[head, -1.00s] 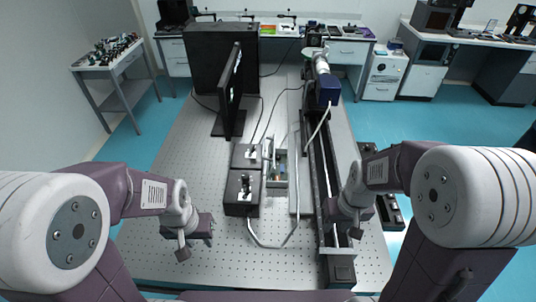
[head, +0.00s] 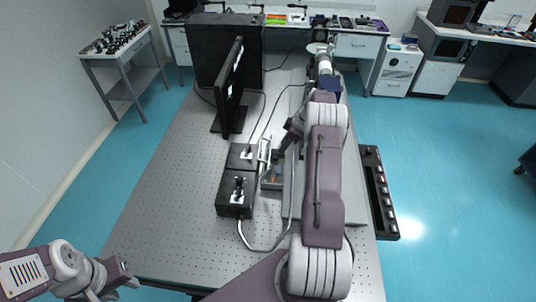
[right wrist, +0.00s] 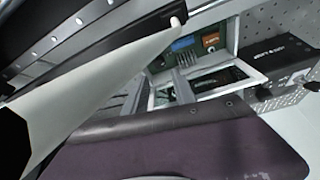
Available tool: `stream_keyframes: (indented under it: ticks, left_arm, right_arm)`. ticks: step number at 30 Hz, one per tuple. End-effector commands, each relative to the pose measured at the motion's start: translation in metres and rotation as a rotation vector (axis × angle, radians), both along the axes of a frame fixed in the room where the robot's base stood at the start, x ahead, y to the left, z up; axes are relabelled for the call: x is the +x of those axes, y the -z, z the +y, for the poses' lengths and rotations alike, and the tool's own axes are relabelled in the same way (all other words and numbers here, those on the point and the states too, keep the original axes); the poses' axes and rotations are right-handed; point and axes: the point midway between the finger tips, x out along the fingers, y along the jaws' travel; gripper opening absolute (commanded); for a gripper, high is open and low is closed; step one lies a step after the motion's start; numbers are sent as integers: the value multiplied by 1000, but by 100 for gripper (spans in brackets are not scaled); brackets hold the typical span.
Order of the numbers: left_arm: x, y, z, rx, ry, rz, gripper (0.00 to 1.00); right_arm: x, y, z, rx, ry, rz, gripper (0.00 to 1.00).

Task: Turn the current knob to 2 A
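Two black boxes stand in a row on the perforated optical table, a front box (head: 235,203) and a rear box (head: 240,153), each with a small silver fitting on top. Beside them is a small open-topped unit (head: 273,182); the right wrist view shows a panel with a blue patch (right wrist: 184,43) and a labelled black box (right wrist: 285,52). I cannot make out which part is the current knob or its setting. My right gripper (head: 291,133) is above the table beyond the small unit, partly hidden by its arm; its fingers are unclear. My left gripper (head: 124,275) is low at the left, away from the boxes.
A monitor (head: 231,93) stands behind the boxes, with a large black case (head: 212,49) beyond. A pale cable (head: 259,249) loops in front of the boxes. A long black strip (head: 379,195) lies along the right. The table's left side is clear.

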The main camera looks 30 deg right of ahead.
Motion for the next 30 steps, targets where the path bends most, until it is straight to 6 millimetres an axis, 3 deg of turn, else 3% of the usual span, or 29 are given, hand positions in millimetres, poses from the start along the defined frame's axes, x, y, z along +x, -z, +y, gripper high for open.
stream_keyframes:
  ticks: [3, 10, 22, 25, 26, 30]
  left_arm:
    - [0, 14, 0, 0, 0, 0, 36]
    - [0, 30, 0, 0, 0, 0, 36]
    - [0, 32, 0, 0, 0, 0, 36]
    - [0, 32, 0, 0, 0, 0, 36]
    - [0, 32, 0, 0, 0, 0, 36]
    - [0, 34, 0, 0, 0, 0, 36]
  right_arm:
    - [7, 28, 7, 2, -2, 3, 32]
    - [21, 67, 17, 0, -1, 1, 32]
    - [25, 76, 20, -1, 0, 1, 32]
    - [25, 76, 20, -1, 0, 1, 4]
    - [25, 76, 20, -1, 0, 1, 0]
    - [25, 77, 21, 0, 14, 1, 0]
